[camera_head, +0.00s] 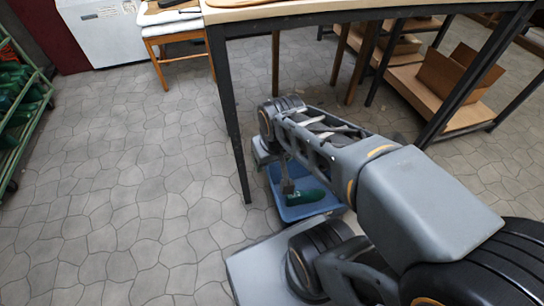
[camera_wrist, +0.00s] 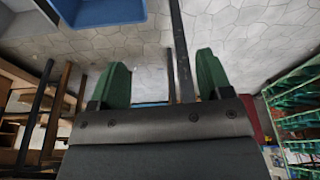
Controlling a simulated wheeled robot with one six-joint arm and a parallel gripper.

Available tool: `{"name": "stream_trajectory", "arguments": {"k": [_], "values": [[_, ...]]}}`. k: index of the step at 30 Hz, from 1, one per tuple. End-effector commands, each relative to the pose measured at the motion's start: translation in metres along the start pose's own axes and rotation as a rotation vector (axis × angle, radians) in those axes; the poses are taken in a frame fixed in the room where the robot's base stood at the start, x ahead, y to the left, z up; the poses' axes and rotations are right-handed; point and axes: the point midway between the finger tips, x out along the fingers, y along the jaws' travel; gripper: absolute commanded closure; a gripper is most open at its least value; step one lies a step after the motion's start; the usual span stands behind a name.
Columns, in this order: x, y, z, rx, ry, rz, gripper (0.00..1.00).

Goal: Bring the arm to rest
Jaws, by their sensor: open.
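My gripper (camera_wrist: 164,62) shows in the wrist view with its two green fingers wide apart. The fingers cannot be made out clearly there.
A wooden-topped table (camera_head: 270,11) with dark legs stands close to my arm. A blue bin (camera_head: 313,211) sits on the floor beneath my arm, with a green object (camera_head: 305,197) at it. A green rack (camera_head: 22,110) stands left. The left floor is clear.

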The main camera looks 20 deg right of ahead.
Motion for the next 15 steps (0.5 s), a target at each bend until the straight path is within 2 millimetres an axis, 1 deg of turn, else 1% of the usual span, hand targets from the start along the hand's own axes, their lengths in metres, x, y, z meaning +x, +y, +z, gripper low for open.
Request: {"name": "stream_trajectory", "arguments": {"k": [8,11,14,15], "values": [[-0.002,0.000,-0.001,-0.001,0.001,0.000,0.28],[-0.008,0.000,-0.003,0.000,0.003,0.001,0.28],[-0.021,0.001,-0.007,0.004,0.007,0.001,0.28],[-0.028,0.001,-0.009,0.006,0.009,0.002,0.28]]}}
